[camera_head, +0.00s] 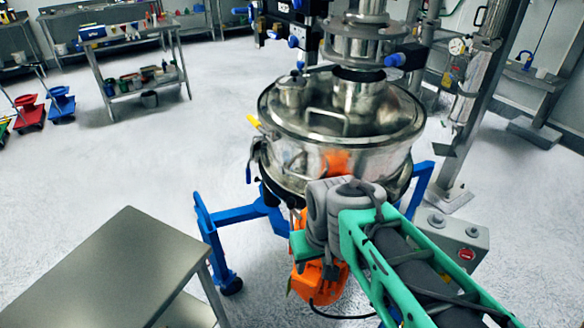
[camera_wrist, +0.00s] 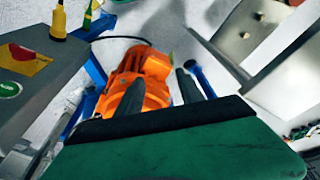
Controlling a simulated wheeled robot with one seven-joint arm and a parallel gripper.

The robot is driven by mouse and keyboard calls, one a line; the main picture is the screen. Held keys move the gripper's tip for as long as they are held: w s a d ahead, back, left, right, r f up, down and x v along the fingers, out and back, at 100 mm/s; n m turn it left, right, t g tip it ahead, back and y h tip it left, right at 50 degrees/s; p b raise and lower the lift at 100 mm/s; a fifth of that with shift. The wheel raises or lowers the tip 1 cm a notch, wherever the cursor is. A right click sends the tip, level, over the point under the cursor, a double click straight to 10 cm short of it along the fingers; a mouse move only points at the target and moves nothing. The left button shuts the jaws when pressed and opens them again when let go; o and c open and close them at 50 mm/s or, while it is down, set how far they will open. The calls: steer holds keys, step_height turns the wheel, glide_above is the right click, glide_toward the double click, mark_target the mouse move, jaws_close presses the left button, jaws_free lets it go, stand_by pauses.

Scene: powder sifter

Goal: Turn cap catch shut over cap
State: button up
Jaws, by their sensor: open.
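The steel sifter vessel (camera_head: 295,160) stands in the middle of the head view with its domed lid (camera_head: 330,105) on top. A yellow-tipped lever (camera_head: 253,121) sticks out at the lid's left edge, with dark clamp parts below it; I cannot tell whether this is the cap catch or how it is set. In the head view, my grey wrist hides part of the vessel's lower front, and my fingertips cannot be made out.
A blue frame (camera_head: 240,215) carries the vessel. A grey control box (camera_head: 450,240) with a red button stands at right. A bare steel table (camera_head: 110,265) is at the front left. Open floor lies left of the vessel. A steel column (camera_head: 480,95) rises behind at right.

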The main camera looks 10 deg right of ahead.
steer(key=n+t, duration=0.2)
glide_toward(291, 200)
steer(key=f, duration=0.1)
steer(key=shift+y, duration=0.3)
steer(key=x, duration=0.3)
steer(key=p+x, duration=0.1)
steer(key=x, duration=0.3)
steer(key=shift+d, duration=0.25)
steer(key=shift+w+f, duration=0.2)
steer(key=shift+f, duration=0.1)
jaws_close()
